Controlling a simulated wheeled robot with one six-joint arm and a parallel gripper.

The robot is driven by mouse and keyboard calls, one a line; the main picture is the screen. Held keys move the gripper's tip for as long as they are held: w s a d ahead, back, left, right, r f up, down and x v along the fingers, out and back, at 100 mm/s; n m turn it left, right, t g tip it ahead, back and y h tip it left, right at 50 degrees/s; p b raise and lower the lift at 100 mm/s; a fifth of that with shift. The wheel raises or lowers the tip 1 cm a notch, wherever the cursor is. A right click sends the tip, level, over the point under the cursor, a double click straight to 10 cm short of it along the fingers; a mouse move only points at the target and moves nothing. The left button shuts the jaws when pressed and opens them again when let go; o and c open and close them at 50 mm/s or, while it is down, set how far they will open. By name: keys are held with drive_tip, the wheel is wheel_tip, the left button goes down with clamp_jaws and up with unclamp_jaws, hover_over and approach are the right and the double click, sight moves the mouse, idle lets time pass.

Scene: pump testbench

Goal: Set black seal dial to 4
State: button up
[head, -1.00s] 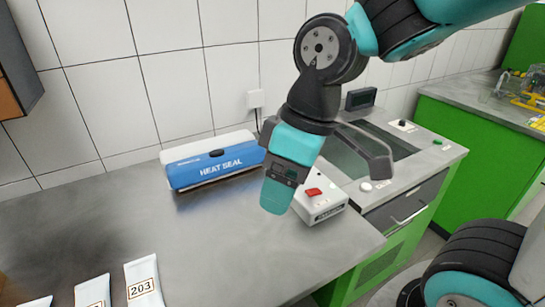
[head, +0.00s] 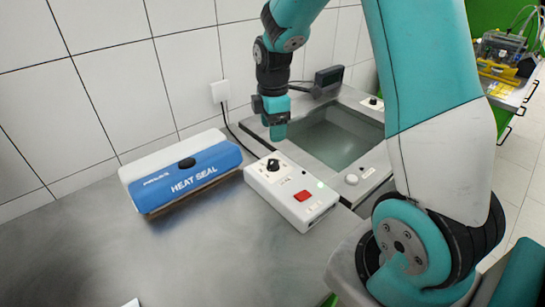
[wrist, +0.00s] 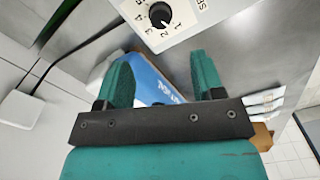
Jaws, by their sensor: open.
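The black seal dial (head: 273,164) sits on the far end of a white control box (head: 285,190) on the grey bench. In the wrist view the black dial (wrist: 160,14) is at the top edge, with numbers 1 to 5 around it; its pointer is too small to read surely. My gripper (head: 279,132) points down, above and apart from the dial in the head view. In the wrist view the two teal fingers of my gripper (wrist: 163,76) are spread with nothing between them.
A blue and white heat sealer (head: 185,175) stands left of the box. The box carries a red switch (head: 301,196). A sunken basin (head: 340,135) and a small dark display (head: 329,78) are behind on the right. The front bench surface (head: 190,255) is mostly clear.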

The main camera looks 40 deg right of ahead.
sight(273, 161)
wheel_tip(273, 161, down, 11)
drive_tip(key=shift+r+p, duration=0.15)
drive_tip(key=shift+p, duration=0.35)
drive_tip(key=c, duration=0.9)
